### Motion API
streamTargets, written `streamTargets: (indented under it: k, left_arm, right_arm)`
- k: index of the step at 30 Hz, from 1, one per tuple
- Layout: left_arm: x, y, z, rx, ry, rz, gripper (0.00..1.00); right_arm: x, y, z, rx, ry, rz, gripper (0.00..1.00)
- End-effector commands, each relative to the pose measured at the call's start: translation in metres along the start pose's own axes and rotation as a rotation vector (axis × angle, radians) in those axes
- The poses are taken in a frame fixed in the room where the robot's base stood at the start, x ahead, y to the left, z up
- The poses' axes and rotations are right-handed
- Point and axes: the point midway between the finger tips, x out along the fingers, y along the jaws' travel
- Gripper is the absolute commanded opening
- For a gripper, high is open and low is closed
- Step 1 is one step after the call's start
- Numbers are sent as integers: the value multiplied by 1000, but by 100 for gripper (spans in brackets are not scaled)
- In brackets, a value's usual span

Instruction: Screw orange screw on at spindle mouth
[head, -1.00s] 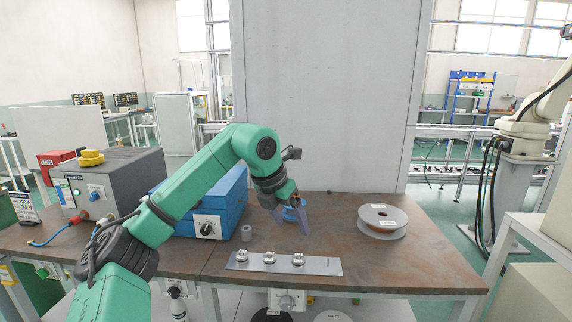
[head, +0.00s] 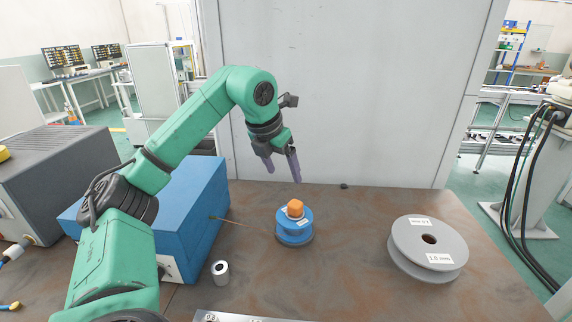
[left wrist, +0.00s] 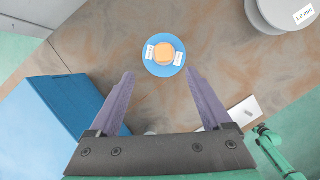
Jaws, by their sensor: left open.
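An orange screw (head: 295,208) sits on top of a small blue spindle (head: 294,228) on the brown table. In the left wrist view the orange screw (left wrist: 165,53) shows from above, over the middle of the round blue spindle (left wrist: 152,66). I cannot tell how far it is screwed in. My left gripper (head: 282,172) is open and empty, above and behind the spindle, apart from it. In the left wrist view its two purple fingers (left wrist: 158,76) stand wide apart with nothing between them. My right gripper is not in view.
A blue box (head: 190,205) stands left of the spindle, with a thin rod sticking out. A grey reel (head: 405,258) lies at the right. A small metal cylinder (head: 220,272) and a metal plate (head: 235,317) are at the front. A grey panel (head: 350,100) rises behind the table.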

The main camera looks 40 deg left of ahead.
Motion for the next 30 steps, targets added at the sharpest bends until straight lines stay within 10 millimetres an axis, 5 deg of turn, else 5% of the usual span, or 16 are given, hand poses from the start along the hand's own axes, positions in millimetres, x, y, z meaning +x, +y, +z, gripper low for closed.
streamTargets:
  k: [9, 18, 29, 30]
  left_arm:
    - [63, 0, -2, -1, 6, 1, 82]
    - [128, 0, -1, -1, 4, -1, 82]
    - [142, 0, -1, 1, 0, 0, 82]
    - [142, 0, -1, 1, 1, 0, 75]
  right_arm:
    - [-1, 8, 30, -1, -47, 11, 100]
    - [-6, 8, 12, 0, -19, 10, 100]
    - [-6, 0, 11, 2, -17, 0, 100]
    - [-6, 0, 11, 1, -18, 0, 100]
